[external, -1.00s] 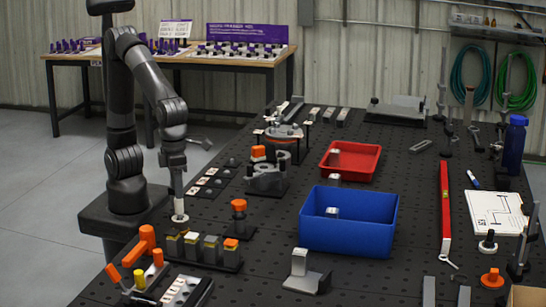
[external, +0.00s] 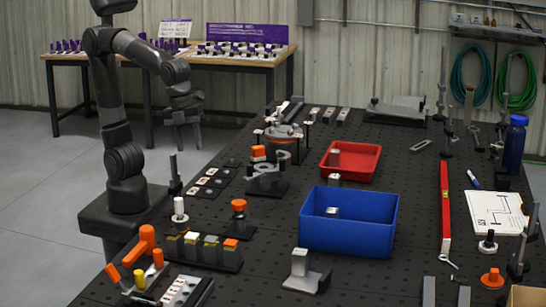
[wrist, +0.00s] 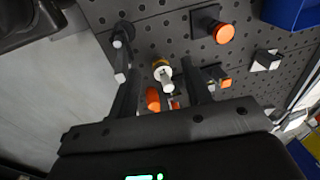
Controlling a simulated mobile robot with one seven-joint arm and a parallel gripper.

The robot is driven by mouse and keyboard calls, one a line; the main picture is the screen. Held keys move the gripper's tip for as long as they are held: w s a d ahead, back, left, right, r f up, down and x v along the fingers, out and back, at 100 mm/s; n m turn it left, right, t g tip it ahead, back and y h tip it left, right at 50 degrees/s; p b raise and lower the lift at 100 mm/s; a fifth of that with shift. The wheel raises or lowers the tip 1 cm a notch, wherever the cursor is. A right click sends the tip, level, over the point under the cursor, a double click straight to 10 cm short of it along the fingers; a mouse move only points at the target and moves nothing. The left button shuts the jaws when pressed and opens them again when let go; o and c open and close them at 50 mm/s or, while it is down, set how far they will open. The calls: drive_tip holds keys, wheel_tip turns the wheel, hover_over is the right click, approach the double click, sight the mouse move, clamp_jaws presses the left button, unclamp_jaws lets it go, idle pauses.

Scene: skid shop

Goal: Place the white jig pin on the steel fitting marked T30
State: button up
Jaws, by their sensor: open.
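The white jig pin (external: 179,207) stands upright near the left edge of the dark perforated table, with a wider collar around its lower part. In the wrist view the pin (wrist: 167,83) shows between the fingers, well beyond their tips. My gripper (external: 190,149) is open and empty, high above and behind the pin, fingers pointing down. It also shows in the wrist view (wrist: 157,75). Several small plates with white labels (external: 207,182) lie behind the pin. Their labels are too small to read, so I cannot tell which fitting is T30.
An orange-topped piece (external: 239,212) stands right of the pin. A row of capped blocks (external: 205,250) and an orange handle (external: 147,238) are in front. A dark post (external: 174,172) stands behind it. A blue bin (external: 349,238) and red tray (external: 351,168) sit farther right.

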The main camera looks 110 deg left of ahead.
drive_tip(key=s+a+f+n+t, duration=0.1)
drive_tip(key=s+a+n, duration=0.3)
drive_tip(key=a+n, duration=0.3)
drive_tip(key=s+a+f+n+t, duration=0.2)
drive_tip(key=s+a+n, duration=0.2)
drive_tip(key=a+n, duration=0.3)
drive_tip(key=n, duration=0.3)
drive_tip(key=shift+a+n+y, duration=0.15)
drive_tip(key=shift+n+y, duration=0.15)
drive_tip(key=shift+s+f, duration=0.1)
